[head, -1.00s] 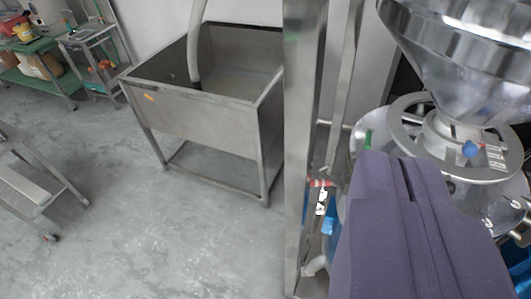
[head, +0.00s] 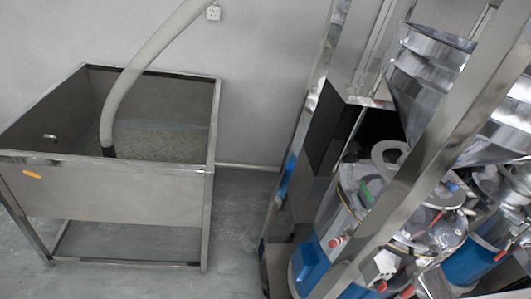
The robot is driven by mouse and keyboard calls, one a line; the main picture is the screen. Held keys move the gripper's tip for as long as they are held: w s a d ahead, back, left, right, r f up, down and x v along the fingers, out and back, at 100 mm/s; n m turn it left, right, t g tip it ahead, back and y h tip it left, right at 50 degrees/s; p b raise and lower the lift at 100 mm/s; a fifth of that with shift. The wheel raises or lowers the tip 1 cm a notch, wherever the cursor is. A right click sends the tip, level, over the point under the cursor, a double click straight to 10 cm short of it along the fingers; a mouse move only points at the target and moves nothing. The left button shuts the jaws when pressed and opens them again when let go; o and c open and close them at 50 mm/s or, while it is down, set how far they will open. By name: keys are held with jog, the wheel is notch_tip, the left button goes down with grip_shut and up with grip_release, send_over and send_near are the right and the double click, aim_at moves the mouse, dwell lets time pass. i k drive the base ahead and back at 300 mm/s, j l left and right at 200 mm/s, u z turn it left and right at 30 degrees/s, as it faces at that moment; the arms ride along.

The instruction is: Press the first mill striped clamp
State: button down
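A steel mill with a blue base (head: 312,262) stands at the right, partly hidden by a slanting steel post. A wide steel hopper (head: 428,62) sits above it. A small red-and-white part (head: 337,242) shows on the mill's front, and a white piece with red (head: 386,263) lies lower right, partly behind the post. I cannot tell whether either is the striped clamp, as the stripes are too small to read. A second blue-based mill (head: 470,262) shows at the far right. My gripper is not in view.
A steel bin (head: 110,190) on legs stands at the left, holding pale material, with a thick grey hose (head: 135,75) dipping into it. A slanting steel post (head: 425,170) crosses in front of the mill. Grey floor (head: 235,235) lies open between bin and mill.

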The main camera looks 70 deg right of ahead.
aim_at(337, 240)
jog(key=i+j+z, duration=0.2)
jog(key=i, duration=0.35)
jog(key=i+j+z, duration=0.2)
jog(key=i, duration=0.35)
jog(key=i+l+z, duration=0.15)
jog(key=z, duration=0.25)
jog(key=i+z, duration=0.55)
jog(key=z, duration=0.25)
jog(key=i+j+z, duration=0.1)
jog(key=z, duration=0.3)
jog(key=i+z, duration=0.7)
jog(key=i+j+z, duration=0.2)
jog(key=z, duration=0.15)
jog(key=i, duration=0.1)
